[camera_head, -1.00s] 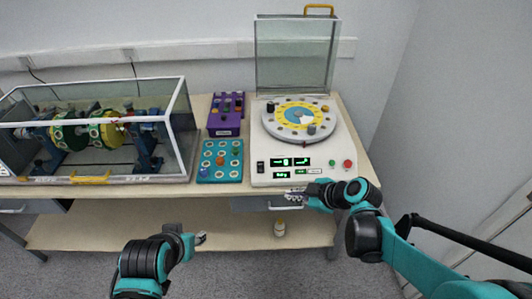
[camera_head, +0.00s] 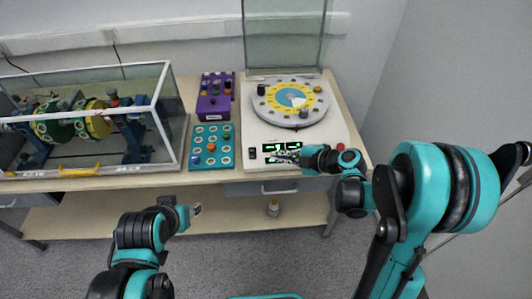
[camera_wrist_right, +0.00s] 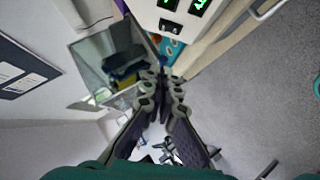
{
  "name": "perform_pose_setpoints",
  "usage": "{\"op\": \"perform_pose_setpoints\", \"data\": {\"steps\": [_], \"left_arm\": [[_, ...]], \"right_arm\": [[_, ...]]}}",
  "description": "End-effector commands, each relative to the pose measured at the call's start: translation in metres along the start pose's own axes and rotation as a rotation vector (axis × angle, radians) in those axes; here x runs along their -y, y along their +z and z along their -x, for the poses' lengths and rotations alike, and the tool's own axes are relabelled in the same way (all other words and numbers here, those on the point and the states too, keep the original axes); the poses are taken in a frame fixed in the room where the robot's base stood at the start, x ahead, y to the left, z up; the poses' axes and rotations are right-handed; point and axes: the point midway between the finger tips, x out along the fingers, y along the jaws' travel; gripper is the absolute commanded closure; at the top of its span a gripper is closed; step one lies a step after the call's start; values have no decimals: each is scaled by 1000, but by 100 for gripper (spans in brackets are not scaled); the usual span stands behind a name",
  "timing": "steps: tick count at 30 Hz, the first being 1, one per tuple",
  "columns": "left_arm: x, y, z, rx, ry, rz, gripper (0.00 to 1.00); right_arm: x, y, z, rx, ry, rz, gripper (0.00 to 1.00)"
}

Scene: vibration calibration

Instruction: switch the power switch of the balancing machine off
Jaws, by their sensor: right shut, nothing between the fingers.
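The balancing machine (camera_head: 255,128) is a white box with a round yellow-and-blue dial on top and lit green displays on its front panel. Its black power switch (camera_head: 252,153) is at the panel's left end. The switch also shows in the right wrist view (camera_wrist_right: 170,26), near the top. My right gripper (camera_head: 282,156) is shut and empty in front of the displays, right of the switch. In the wrist view its fingertips (camera_wrist_right: 163,73) are apart from the switch. The switch's position is too small to tell. My left gripper (camera_head: 196,209) hangs low before the table; its jaws are unclear.
A teal board with knobs (camera_head: 211,160) and a purple box (camera_head: 214,106) lie left of the machine. A glass case with a rotor (camera_head: 165,98) stands further left. A small bottle (camera_head: 273,208) is on the lower shelf. The machine's clear lid (camera_head: 283,35) stands raised.

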Motion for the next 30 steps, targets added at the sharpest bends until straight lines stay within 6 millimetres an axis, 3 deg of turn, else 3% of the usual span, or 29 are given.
{"op": "perform_pose_setpoints", "data": {"steps": [15,21,30], "left_arm": [[0,18,-25,0,0,0,60],[0,24,-33,0,0,0,60],[0,24,-34,0,0,0,60]], "right_arm": [[2,2,-101,-1,-1,1,100],[2,23,-117,1,0,-1,100],[0,28,-122,0,-1,0,100]]}}
